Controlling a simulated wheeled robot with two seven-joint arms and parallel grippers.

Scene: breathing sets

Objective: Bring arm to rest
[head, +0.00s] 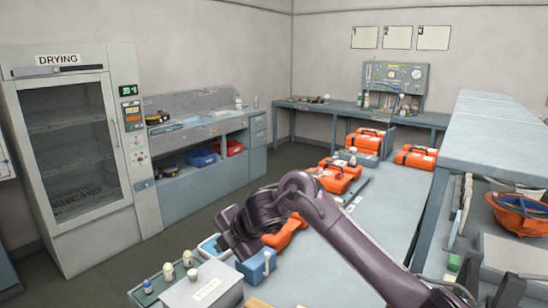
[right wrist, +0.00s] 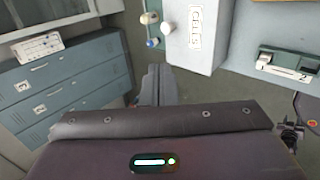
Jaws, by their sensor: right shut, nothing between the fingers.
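My right arm (head: 345,235) reaches in from the lower right of the head view, bent at a raised joint over the long grey bench (head: 385,205). Its dark right gripper (head: 234,238) hangs at the bench's left side, near a blue box; the fingertips are hard to make out there. In the right wrist view the right gripper's fingers (right wrist: 156,85) are together with nothing between them, above the floor. My left gripper shows in neither view.
Close to the gripper are a blue box (head: 257,266), a labelled grey box (head: 203,290) and small bottles (head: 168,271). Orange cases (head: 335,178) stand along the bench. A drying cabinet (head: 75,140) is at left. A raised shelf unit (head: 495,135) stands right. Floor (head: 190,222) is open at centre left.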

